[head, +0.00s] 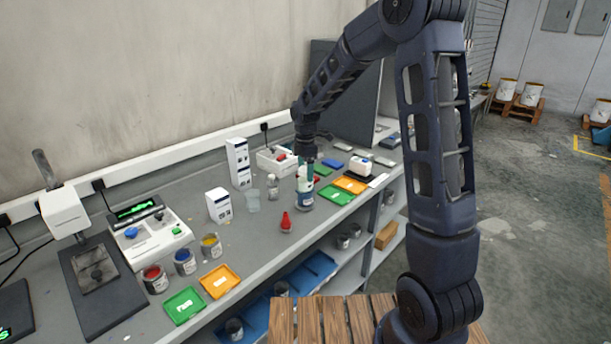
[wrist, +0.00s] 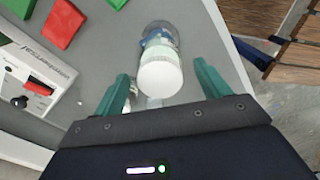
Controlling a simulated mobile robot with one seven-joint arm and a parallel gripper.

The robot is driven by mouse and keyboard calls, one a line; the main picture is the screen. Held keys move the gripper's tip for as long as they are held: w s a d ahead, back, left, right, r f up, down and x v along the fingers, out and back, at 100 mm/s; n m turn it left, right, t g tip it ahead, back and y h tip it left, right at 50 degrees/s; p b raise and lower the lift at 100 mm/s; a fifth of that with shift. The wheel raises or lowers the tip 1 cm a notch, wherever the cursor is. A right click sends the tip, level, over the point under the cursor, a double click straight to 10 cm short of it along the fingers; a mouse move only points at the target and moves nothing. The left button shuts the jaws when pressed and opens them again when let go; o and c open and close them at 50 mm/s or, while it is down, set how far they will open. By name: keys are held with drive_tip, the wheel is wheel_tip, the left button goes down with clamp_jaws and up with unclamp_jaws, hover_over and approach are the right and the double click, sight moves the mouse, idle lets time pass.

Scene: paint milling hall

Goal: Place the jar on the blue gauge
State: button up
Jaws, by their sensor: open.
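In the head view my gripper (head: 304,172) points down over the jar. A small flat blue piece (head: 332,163), which looks like the blue gauge, lies on the bench behind and right of the jar. In the wrist view, red (wrist: 63,24) and green flat pieces lie at the upper left.
A white instrument (wrist: 38,80) is left of my gripper in the wrist view. White boxes (head: 238,163) stand behind. The bench's front edge is close.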

wheel_tip(320, 180, up, 9)
drive_tip(key=shift+r, duration=0.1)
drive_tip(key=shift+s+d+r, duration=0.1)
drive_tip(key=shift+d+r, duration=0.1)
drive_tip(key=s+d+r+m+t, duration=0.1)
drive_tip(key=s+d+r+m, duration=0.35)
drive_tip(key=s+d, duration=0.2)
drive_tip(key=s+d+r+m+t, duration=0.1)
drive_tip(key=s+d+r+m, duration=0.4)
drive_tip(key=d, duration=0.3)
drive_tip(key=s+d+f+m+t, duration=0.1)
drive_tip(key=s+d+m, duration=0.4)
drive_tip(key=s, duration=0.4)
drive_tip(key=s+d+f+m+t, duration=0.1)
drive_tip(key=s+d+m, duration=0.4)
drive_tip(key=s+m, duration=0.2)
drive_tip(key=shift+s+t, duration=0.3)
drive_tip(key=shift+s, duration=0.85)
